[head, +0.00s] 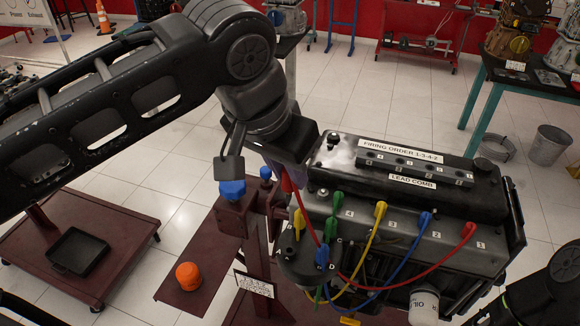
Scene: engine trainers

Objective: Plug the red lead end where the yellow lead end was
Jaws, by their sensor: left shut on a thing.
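My left gripper (279,166) is shut on the red lead end (288,182), held in the air above and left of the distributor. The red lead (308,222) hangs from it and runs round to the red boot (468,231) at position 1 on the engine (450,252). A yellow lead end (299,221) stands upright at the distributor's left side; I cannot tell how it is seated. A blue lead end (321,257) is at the distributor's front. The distributor sockets are mostly hidden.
A maroon stand (257,235) with blue knobs (232,189) is close below my left gripper. The lead comb (415,170) is on the engine top. A black tray (78,251) lies on a cart at left.

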